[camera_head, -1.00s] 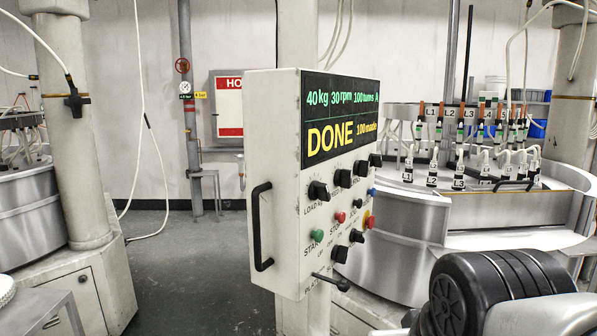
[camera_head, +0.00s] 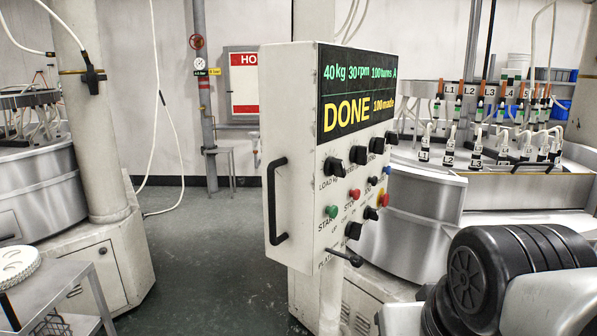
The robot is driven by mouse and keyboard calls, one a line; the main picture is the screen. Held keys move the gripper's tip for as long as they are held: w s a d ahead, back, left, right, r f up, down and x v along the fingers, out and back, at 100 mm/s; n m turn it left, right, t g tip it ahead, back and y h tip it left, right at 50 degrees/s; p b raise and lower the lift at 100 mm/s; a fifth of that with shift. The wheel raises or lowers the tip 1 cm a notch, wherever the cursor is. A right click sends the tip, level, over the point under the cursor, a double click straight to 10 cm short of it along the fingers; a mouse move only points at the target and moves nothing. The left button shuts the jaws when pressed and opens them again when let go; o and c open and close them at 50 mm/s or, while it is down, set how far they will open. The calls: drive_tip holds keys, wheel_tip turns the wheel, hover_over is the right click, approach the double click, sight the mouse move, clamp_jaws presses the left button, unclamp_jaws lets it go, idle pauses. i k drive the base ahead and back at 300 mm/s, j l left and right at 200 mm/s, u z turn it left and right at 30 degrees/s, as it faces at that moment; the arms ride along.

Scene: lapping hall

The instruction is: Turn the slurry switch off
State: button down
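The control box (camera_head: 292,140) stands on a column near the middle, its front face turned to the right and seen at a slant. Its display (camera_head: 356,92) reads DONE, 100 made, 40 kg, 30 rpm, 100 turns. Below are several black knobs, including a large one (camera_head: 334,166) by LOAD and a lower one (camera_head: 353,231), with a green button (camera_head: 332,211) by START and a red button (camera_head: 354,194). I cannot read which control is the slurry switch, nor its position. My gripper is not in view; only parts of my arm show at lower right.
A black handle (camera_head: 273,201) sticks out from the box's left side, and a black-knobbed lever (camera_head: 345,257) from its lower front. A lapping machine (camera_head: 415,228) stands behind to the right. A metal trolley (camera_head: 62,290) is at lower left. Floor between is clear.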

sight(353, 229)
drive_tip(key=i+l, duration=0.1)
drive_tip(key=i, duration=0.85)
